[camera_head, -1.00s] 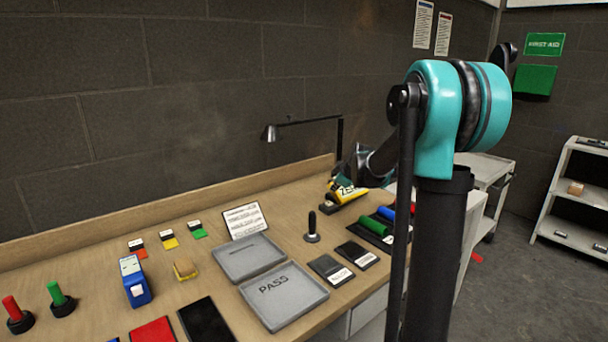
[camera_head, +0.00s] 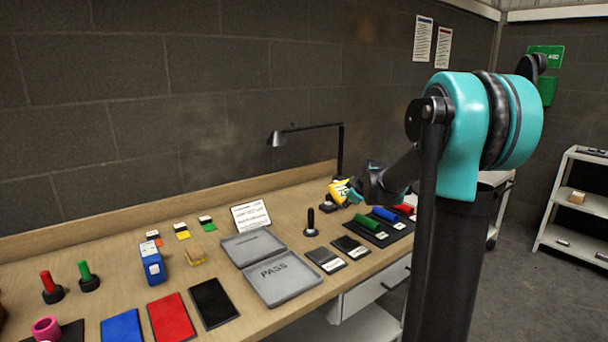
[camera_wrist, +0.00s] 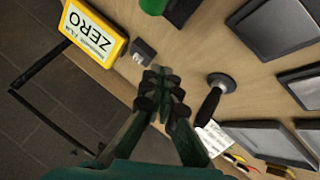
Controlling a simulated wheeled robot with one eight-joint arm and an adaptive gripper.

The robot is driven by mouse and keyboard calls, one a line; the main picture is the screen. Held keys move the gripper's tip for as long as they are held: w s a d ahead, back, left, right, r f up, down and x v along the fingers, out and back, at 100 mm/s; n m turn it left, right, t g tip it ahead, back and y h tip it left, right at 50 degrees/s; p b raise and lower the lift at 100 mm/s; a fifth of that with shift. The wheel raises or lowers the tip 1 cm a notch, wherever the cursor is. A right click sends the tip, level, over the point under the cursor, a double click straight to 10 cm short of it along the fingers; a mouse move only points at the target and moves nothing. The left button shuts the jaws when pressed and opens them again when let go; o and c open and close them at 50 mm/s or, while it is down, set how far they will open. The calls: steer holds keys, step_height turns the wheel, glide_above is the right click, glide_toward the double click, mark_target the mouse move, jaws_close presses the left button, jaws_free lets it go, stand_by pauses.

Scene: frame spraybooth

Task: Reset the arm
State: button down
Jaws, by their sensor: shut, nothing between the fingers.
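My gripper (camera_wrist: 163,92) is shut and empty in the wrist view, with its dark fingertips together above the wooden bench (camera_wrist: 195,60). A yellow box marked ZERO (camera_wrist: 95,32) is up and left of the fingertips, apart from them. A small dark block (camera_wrist: 144,52) lies just beyond the tips. A black-handled stamp-like tool (camera_wrist: 212,98) stands to their right. In the head view my arm reaches over the right part of the bench. The yellow box (camera_head: 338,191) shows beside my teal gripper end (camera_head: 355,196), and the fingertips are too small to make out there.
Grey trays, one marked PASS (camera_head: 283,284), lie mid-bench. The black-handled tool (camera_head: 311,222) stands right of them. Green (camera_head: 367,221) and blue (camera_head: 386,214) cylinders lie on a dark mat at right. A lamp (camera_head: 310,128) stands behind. Coloured mats (camera_head: 172,317) and a blue box (camera_head: 152,264) are at left.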

steer(key=s+d+f+m+g, duration=0.1)
steer(key=s+f+m, duration=0.2)
steer(key=s, duration=0.9)
steer(key=s+d+f+m+g+h, duration=0.1)
steer(key=s+f+m, duration=0.3)
steer(key=s, duration=0.9)
steer(key=s+d+f+m+g+h, duration=0.1)
steer(key=s+f+m, duration=0.3)
steer(key=s+f, duration=0.4)
steer(key=s+g, duration=0.1)
steer(key=s, duration=0.4)
steer(key=shift+d+f, duration=0.25)
steer(key=shift+d, duration=0.05)
